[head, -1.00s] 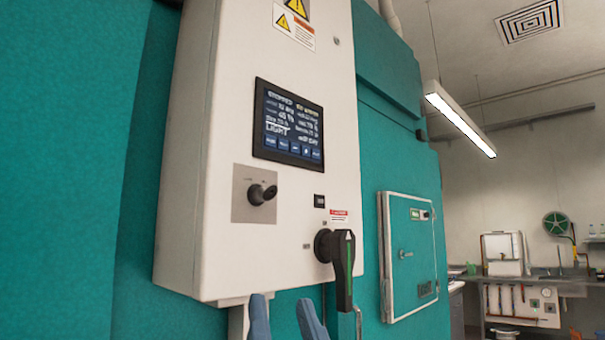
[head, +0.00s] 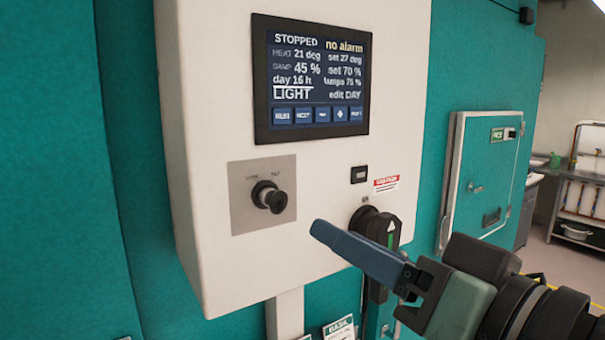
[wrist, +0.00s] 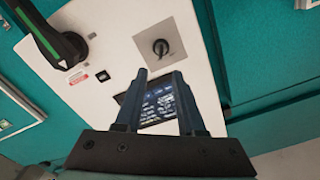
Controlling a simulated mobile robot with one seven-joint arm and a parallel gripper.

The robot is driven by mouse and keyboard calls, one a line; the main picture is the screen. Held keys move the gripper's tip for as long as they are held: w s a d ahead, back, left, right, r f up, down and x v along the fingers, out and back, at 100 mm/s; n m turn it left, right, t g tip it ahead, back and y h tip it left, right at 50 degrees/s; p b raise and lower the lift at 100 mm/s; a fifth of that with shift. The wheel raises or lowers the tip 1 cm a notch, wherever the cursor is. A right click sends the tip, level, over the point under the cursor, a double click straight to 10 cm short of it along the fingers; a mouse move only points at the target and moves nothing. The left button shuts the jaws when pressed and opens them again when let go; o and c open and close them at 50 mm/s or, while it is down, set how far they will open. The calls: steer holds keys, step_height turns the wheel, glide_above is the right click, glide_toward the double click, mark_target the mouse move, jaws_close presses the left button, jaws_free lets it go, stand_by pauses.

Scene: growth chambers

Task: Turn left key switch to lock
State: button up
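The key switch (head: 268,196) is a black round knob on a square grey plate (head: 240,222) on the white control box. Small labels sit above it, too small to read surely; I cannot tell which one it points to. It also shows in the wrist view as a key switch (wrist: 160,47) just beyond the fingertips. My gripper (head: 322,232) is right of and below the switch in the head view, apart from it. In the wrist view my gripper (wrist: 160,74) has its two blue-grey fingers apart with nothing between them.
A screen (head: 310,80) above the switch reads STOPPED and no alarm. A black rotary handle (head: 391,230) with a green stripe is partly hidden behind my gripper. A small closed white-framed door (head: 480,180) is at right. Clear box face lies around the switch.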

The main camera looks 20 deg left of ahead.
mark_target(284, 206)
steer(key=p+x, duration=0.4)
steer(key=x, duration=0.7)
steer(key=shift+w+a+p, duration=0.1)
steer(key=shift+a+p, duration=0.2)
steer(key=shift+a, duration=0.05)
steer(key=shift+w+a, duration=0.35)
jaws_close()
